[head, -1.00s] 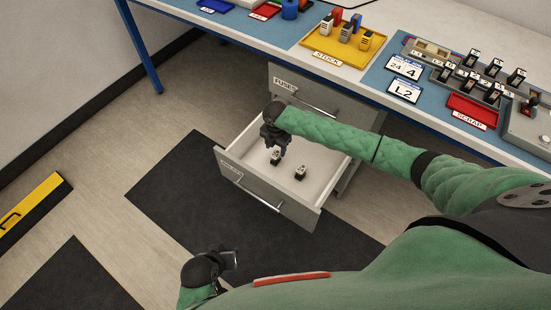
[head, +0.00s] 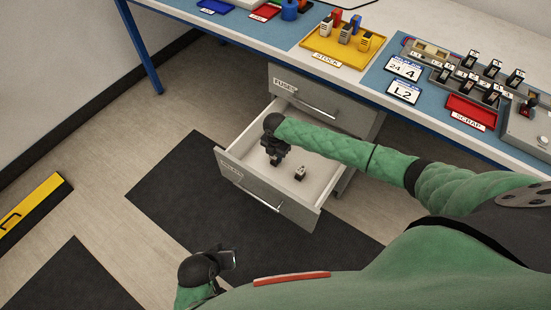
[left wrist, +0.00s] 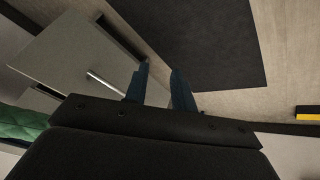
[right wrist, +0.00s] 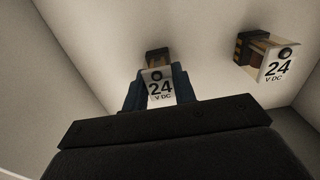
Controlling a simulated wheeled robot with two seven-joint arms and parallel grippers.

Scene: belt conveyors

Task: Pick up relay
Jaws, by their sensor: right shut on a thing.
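My right gripper (head: 275,160) reaches down into the open drawer (head: 238,187). In the right wrist view its fingers are shut on a relay (right wrist: 160,87) with a white face marked "24 V DC" and a dark and tan end. In the head view the gripper hides this relay. A second relay (head: 300,173), also marked 24 V DC, lies on the drawer floor to the right; it also shows in the right wrist view (right wrist: 268,62). My left gripper (left wrist: 160,80) is open and empty, outside the drawer over the floor.
A closed drawer labelled FUSES (head: 312,101) is behind the open one. On the bench stand a yellow STOCK tray (head: 330,52), a red SCRAP tray (head: 471,112) and a grey rack (head: 458,82) with several relays.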

